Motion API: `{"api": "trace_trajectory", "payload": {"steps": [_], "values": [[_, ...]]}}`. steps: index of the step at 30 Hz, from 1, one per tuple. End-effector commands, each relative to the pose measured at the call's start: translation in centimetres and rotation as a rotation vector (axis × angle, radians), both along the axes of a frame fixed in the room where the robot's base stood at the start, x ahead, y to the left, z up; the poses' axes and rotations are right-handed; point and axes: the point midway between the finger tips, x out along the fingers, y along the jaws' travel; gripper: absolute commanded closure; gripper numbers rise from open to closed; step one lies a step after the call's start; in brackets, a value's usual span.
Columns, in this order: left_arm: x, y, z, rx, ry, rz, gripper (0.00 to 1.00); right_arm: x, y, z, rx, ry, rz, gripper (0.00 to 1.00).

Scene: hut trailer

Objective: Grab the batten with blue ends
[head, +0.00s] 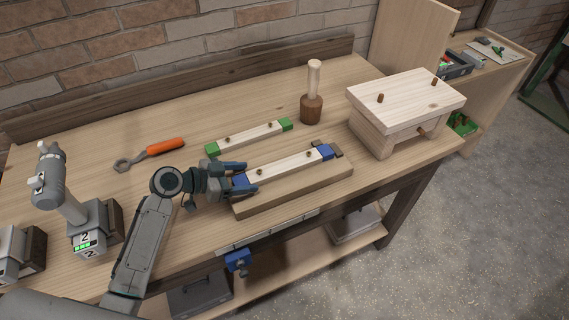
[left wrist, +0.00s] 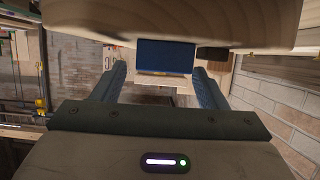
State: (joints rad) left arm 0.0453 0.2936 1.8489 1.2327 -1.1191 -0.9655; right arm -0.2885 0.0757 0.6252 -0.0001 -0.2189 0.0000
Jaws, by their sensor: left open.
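The batten with blue ends (head: 288,165) lies on a thick wooden board (head: 300,195) near the front edge of the bench. Its far blue end sits by a dark fitting on the board. My left gripper (head: 250,178) is open, with one finger on each side of the near blue end. In the left wrist view the blue end (left wrist: 166,56) shows between the two spread fingers (left wrist: 162,82), with gaps at both sides. My right gripper is in neither view.
A batten with green ends (head: 248,138) lies just behind. A mallet (head: 312,95) stands farther back. A wooden stool-like piece (head: 405,98) is at the right, an orange-handled wrench (head: 150,154) at the left. A grey power tool (head: 70,210) stands at the front left.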

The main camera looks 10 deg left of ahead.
Motion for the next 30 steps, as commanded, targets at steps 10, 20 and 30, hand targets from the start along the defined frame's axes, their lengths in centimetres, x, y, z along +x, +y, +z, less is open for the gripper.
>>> {"api": "trace_trajectory", "payload": {"steps": [10, 20, 30], "values": [[1.9, -2.5, -1.2, -0.001, 0.001, 0.0, 0.34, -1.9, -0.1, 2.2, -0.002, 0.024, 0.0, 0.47], [1.9, -2.6, -1.3, 0.0, 0.0, 0.0, 0.55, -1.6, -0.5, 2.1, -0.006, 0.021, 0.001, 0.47], [1.9, -2.6, -1.3, -0.001, -0.001, 0.0, 0.86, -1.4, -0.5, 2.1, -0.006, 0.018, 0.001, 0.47]]}}
